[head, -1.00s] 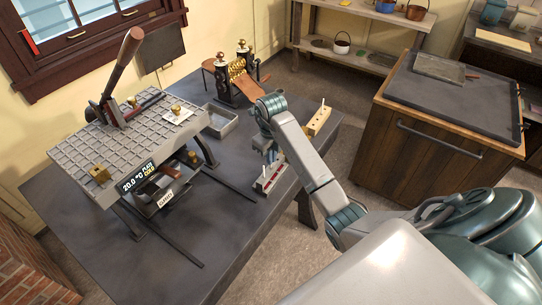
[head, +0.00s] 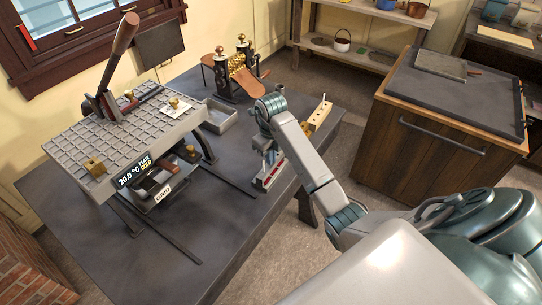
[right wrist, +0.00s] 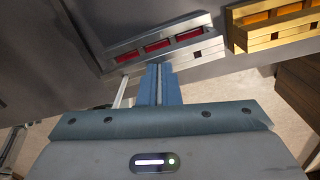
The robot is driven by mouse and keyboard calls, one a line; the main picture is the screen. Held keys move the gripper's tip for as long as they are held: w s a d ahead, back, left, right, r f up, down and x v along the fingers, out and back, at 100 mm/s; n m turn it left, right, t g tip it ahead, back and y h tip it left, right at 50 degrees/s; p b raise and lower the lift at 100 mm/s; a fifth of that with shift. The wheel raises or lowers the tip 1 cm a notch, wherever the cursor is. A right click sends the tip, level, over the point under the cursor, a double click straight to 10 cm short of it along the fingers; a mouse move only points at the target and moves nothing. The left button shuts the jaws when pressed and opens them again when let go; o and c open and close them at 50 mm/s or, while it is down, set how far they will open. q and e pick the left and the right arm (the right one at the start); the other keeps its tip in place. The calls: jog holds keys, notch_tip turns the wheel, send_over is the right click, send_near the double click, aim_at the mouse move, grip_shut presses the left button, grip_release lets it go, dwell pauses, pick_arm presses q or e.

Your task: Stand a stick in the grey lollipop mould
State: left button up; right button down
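The grey mould (right wrist: 165,48) shows near the top of the right wrist view, with red-filled cavities. It also lies near the right table edge in the head view (head: 269,178). My right gripper (right wrist: 158,72) points at the mould's near side; its fingertips are close to it, but I cannot tell if they touch. The fingers are close together with a thin pale line between them; I cannot tell whether that is a stick. A pale strip (right wrist: 121,92), unclear in kind, shows left of the fingers. In the head view my wrist hides the fingers' surroundings. My left gripper is out of view.
A brass mould (head: 320,116) with a pale stick (head: 323,98) upright at it lies just beyond the grey one. A gridded plate machine (head: 105,150) with a long lever stands at left, a grey tray (head: 219,116) behind. The front tabletop (head: 215,235) is clear.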

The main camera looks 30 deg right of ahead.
jog(key=shift+f, duration=0.3)
jog(key=c, duration=1.2)
grip_release()
jog(key=shift+r, duration=0.1)
jog(key=shift+c, duration=0.2)
jog(key=shift+r, duration=0.1)
jog(key=shift+r+p, duration=0.65)
jog(key=shift+r, duration=0.3)
jog(key=shift+r+p, duration=0.75)
jog(key=shift+r, duration=0.25)
jog(key=shift+r, duration=0.1)
